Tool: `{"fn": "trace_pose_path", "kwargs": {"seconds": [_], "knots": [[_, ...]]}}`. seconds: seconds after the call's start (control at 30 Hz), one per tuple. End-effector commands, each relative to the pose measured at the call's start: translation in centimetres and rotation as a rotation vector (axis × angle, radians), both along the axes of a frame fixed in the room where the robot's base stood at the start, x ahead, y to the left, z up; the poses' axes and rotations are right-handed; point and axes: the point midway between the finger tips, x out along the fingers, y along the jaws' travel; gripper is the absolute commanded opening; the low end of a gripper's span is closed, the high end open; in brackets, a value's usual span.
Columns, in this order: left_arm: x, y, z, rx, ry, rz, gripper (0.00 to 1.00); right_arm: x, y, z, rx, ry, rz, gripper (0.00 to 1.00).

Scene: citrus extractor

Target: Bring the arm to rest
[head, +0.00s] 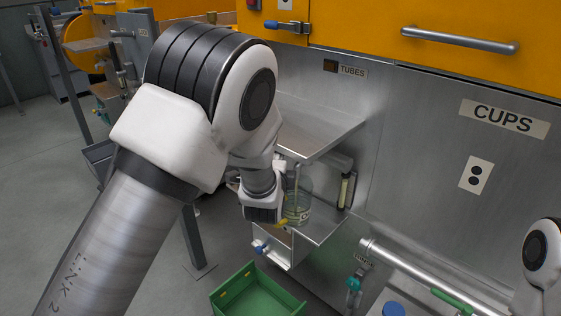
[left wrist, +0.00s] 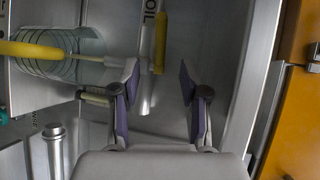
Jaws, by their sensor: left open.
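My left arm comes in from the lower left of the head view and reaches to a steel recess. Its wrist (head: 262,207) hides most of the gripper there. In the left wrist view my left gripper (left wrist: 158,82) is open, with empty space between its fingers. A clear ribbed jar (left wrist: 45,68) is to the left of the fingers, and also shows beside the wrist in the head view (head: 300,203). A yellow-handled tool (left wrist: 30,51) has a pale shaft that runs to the left finger; I cannot tell whether they touch. Part of my right arm shows at the right edge; its gripper is out of view.
A steel shelf (head: 318,137) overhangs the recess. A tube marked OIL (left wrist: 148,30), with a yellow strip, stands behind the fingers. A green crate (head: 226,300) is below. A steel pipe (head: 405,268) juts out at right. Floor at left is mostly open.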

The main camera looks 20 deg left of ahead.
Motion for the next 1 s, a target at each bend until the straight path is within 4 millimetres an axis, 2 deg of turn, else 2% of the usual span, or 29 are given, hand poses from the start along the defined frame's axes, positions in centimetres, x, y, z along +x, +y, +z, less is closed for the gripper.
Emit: {"fn": "trace_pose_path", "kwargs": {"seconds": [0.17,0.27,0.37,0.43,0.47,0.5,0.57,0.6,0.67,0.7,0.77,0.8,0.9,1.0], "knots": [[0.0,0.0,0.0,0.000,0.001,0.000,0.44,0.0,0.0,0.0,0.000,0.000,0.000,0.40],[-0.2,0.1,-0.8,-0.001,0.022,0.000,0.44,0.0,0.0,0.6,0.000,0.000,0.000,0.40],[-1.2,1.0,-4.1,-0.016,0.107,0.019,0.44,0.0,0.0,2.3,0.000,0.000,0.000,0.40],[-3.5,2.2,-8.2,-0.029,0.214,0.039,0.44,0.0,0.0,3.9,0.000,0.000,0.000,0.40],[-5.0,2.8,-10.3,-0.033,0.274,0.044,0.44,0.0,0.0,4.5,0.000,0.000,0.000,0.40],[-7.4,3.4,-13.0,-0.047,0.356,0.053,0.44,0.0,0.0,5.4,0.000,0.000,0.000,0.40],[-11.4,4.1,-16.8,-0.103,0.478,0.076,0.44,0.0,0.0,6.4,0.000,0.000,0.000,0.40],[-14.4,4.5,-19.1,-0.158,0.558,0.104,0.44,0.0,0.0,7.1,0.000,0.000,0.000,0.40],[-19.3,4.9,-21.9,-0.261,0.672,0.163,0.44,0.0,0.0,8.0,0.000,0.000,0.000,0.40],[-22.7,5.0,-23.3,-0.339,0.745,0.217,0.44,0.0,0.0,8.5,0.000,0.000,0.000,0.40],[-28.0,5.0,-24.9,-0.470,0.850,0.323,0.44,0.0,0.0,9.3,0.000,0.000,0.000,0.40],[-31.6,4.9,-25.6,-0.564,0.917,0.412,0.44,0.0,0.0,9.8,0.000,0.000,0.000,0.40],[-39.6,4.0,-25.9,-0.826,1.027,0.715,0.44,0.0,0.0,10.1,0.000,0.000,0.000,0.40],[-42.5,3.1,-25.5,-1.011,1.019,0.967,0.44,0.0,0.0,9.7,0.000,0.000,0.000,0.40]]}}
